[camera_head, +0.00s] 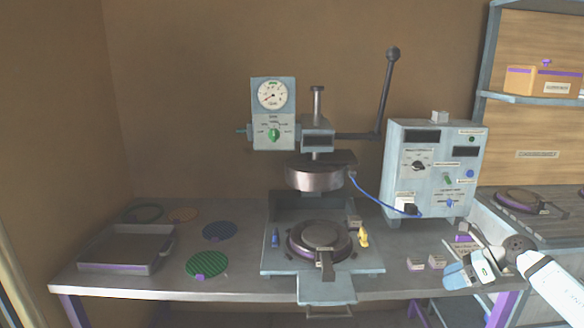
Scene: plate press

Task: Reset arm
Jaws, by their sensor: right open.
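My right gripper (466,268) is open at the right front of the metal bench, with its arm coming in from the lower right. I see nothing held between its fingers. The plate press (316,178) stands mid-bench. Its long lever (387,92) with a dark ball knob points up on the right side, well apart from my gripper. The round upper platen (314,177) is raised above the round lower mould (320,238), leaving a clear gap. My left gripper is not in view.
The control box (433,170) stands right of the press, joined by a blue cable (369,197). Small labelled blocks (436,262) sit near my right gripper. A grey tray (127,262) and round mesh discs (207,265) lie left. Shelving (484,100) rises at right.

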